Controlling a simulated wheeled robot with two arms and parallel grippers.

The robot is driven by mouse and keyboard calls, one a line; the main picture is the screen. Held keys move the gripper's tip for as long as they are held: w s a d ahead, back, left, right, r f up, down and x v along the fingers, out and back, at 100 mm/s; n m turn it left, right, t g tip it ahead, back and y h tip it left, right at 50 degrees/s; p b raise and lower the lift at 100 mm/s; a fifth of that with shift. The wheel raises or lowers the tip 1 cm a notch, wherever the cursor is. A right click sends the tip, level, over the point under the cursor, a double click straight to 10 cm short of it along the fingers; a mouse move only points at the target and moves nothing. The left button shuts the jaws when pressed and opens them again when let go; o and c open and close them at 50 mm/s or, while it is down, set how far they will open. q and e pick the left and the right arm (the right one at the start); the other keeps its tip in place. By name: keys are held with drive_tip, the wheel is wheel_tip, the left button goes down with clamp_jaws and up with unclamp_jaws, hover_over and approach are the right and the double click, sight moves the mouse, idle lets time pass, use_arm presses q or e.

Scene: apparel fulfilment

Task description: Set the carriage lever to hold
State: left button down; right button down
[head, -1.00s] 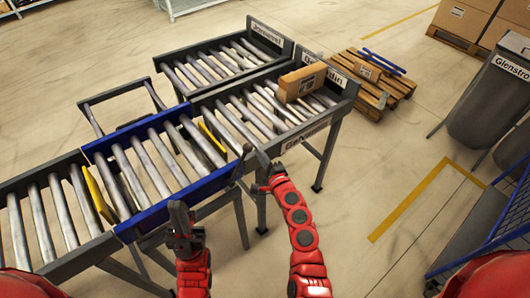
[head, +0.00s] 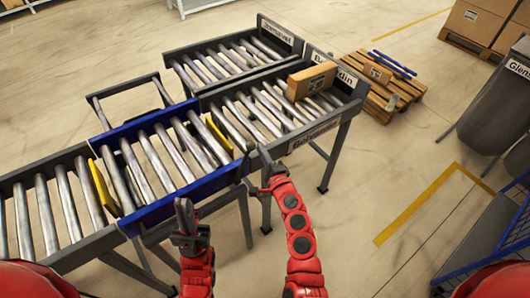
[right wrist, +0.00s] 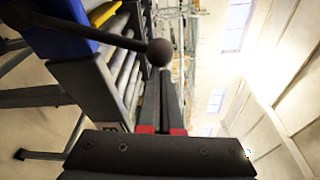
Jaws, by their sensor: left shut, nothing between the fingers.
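The carriage (head: 203,186) is the roller section with blue side rails, in line between the roller tracks in the head view. Its lever (right wrist: 105,35) is a dark rod with a round ball knob (right wrist: 160,52), seen in the right wrist view beside the blue rail. My right gripper (head: 264,160) is at the carriage's front right corner. In the right wrist view its fingers (right wrist: 164,85) lie close together, with their tips just below the knob; I cannot tell if they touch it. My left gripper (head: 184,212) is shut and empty, in front of the carriage's front rail.
Yellow stops (head: 103,188) and (head: 220,136) stand at the carriage's ends. A cardboard box (head: 312,80) lies on the right-hand track. A pallet (head: 390,92), a grey bin (head: 492,105) and a blue cart (head: 490,240) are to the right. The floor between is clear.

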drive_tip(key=s+a+r+n+t+y+b, duration=0.1)
drive_tip(key=s+a+n+b, duration=0.7)
drive_tip(key=a+n, duration=0.2)
drive_tip(key=shift+a+r+t+b, duration=0.15)
drive_tip(key=shift+a+t+b, duration=0.2)
drive_tip(key=shift+a, duration=0.3)
drive_tip(key=shift+s, duration=0.15)
drive_tip(key=s+d+b, duration=0.1)
drive_tip(key=s+d, duration=0.6)
drive_tip(key=s, duration=0.1)
drive_tip(key=shift+s+d+r+b, duration=0.3)
drive_tip(key=shift+s+r+b, duration=0.05)
